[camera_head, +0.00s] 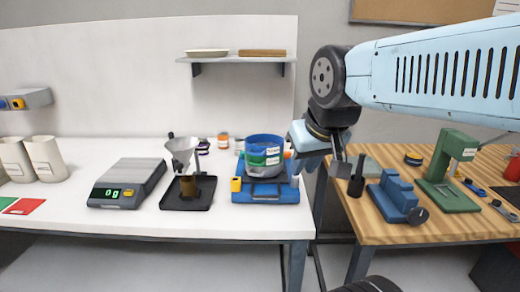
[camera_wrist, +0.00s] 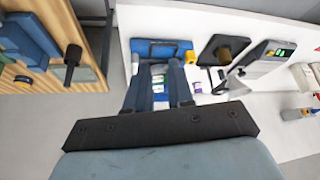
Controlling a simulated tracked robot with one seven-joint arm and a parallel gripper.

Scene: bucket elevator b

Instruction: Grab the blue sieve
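The blue sieve (camera_head: 265,142) is the top ring of a stack on a blue shaker base (camera_head: 250,195) on the white bench. A green sieve (camera_head: 263,160) sits below it, with a grey part under that. My gripper (camera_wrist: 158,66) has two dark blue fingers spread apart, with labelled stack parts showing between and beyond them. In the head view my light-blue wrist (camera_head: 308,138) is just right of the stack, near the sieve's height. The fingertips are hard to make out there. I cannot tell whether they touch the stack.
A scale (camera_head: 127,183) and a funnel stand (camera_head: 187,190) are left of the stack. Small jars stand behind. A shelf (camera_head: 237,59) hangs above. Right, across a gap, a wooden table (camera_head: 400,232) holds a blue vise (camera_head: 397,195) and a green press (camera_head: 452,170).

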